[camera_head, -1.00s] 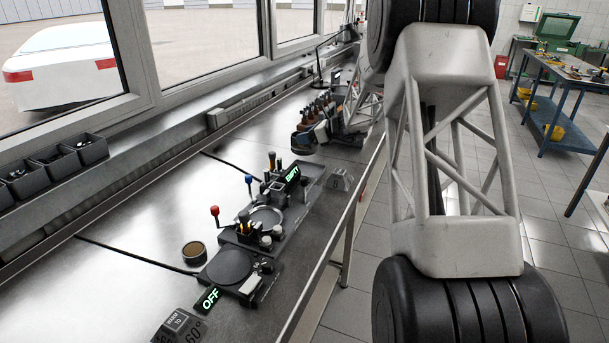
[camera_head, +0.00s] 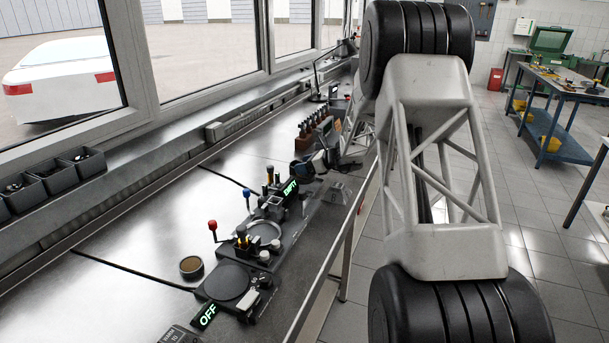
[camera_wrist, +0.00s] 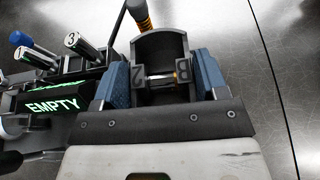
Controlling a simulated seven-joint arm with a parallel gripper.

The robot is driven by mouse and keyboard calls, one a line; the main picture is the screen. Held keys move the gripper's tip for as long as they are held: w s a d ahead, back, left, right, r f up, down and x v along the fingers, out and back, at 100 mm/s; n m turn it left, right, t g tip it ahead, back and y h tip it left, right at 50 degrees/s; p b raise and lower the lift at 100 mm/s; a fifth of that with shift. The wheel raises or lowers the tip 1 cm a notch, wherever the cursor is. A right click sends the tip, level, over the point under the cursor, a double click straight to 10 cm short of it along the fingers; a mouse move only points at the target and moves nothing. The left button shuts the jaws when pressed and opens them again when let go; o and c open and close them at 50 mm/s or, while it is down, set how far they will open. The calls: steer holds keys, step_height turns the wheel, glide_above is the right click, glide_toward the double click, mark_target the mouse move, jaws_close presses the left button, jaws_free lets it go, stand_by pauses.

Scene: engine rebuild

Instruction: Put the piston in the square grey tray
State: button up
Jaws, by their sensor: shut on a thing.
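In the wrist view my gripper (camera_wrist: 160,90) is shut on the piston (camera_wrist: 160,50), a dark hollow part with a pin across it and the marks "2" and "B". Its blue pads press on both sides. In the head view my gripper (camera_head: 310,166) is small, just beyond the lit "EMPTY" sign (camera_head: 290,188), and the piston is hard to make out there. The sign (camera_wrist: 52,105) also shows left of my gripper in the wrist view. A small square grey holder (camera_head: 273,206) stands beside the sign; I cannot tell whether it is the square grey tray.
Knobs and marked posts (camera_wrist: 85,47) stand close left of my gripper. A black and orange handle (camera_wrist: 140,14) is just beyond the piston. A round dark pad (camera_head: 227,282) with an "OFF" sign is nearer. Small bins (camera_head: 85,160) line the sill.

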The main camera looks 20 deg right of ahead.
stand_by(0.3)
steer(key=shift+f, duration=1.8)
steer(key=shift+f, duration=0.15)
steer(key=o, duration=1.2)
steer(key=shift+d, duration=0.1)
steer(key=v, duration=1.2)
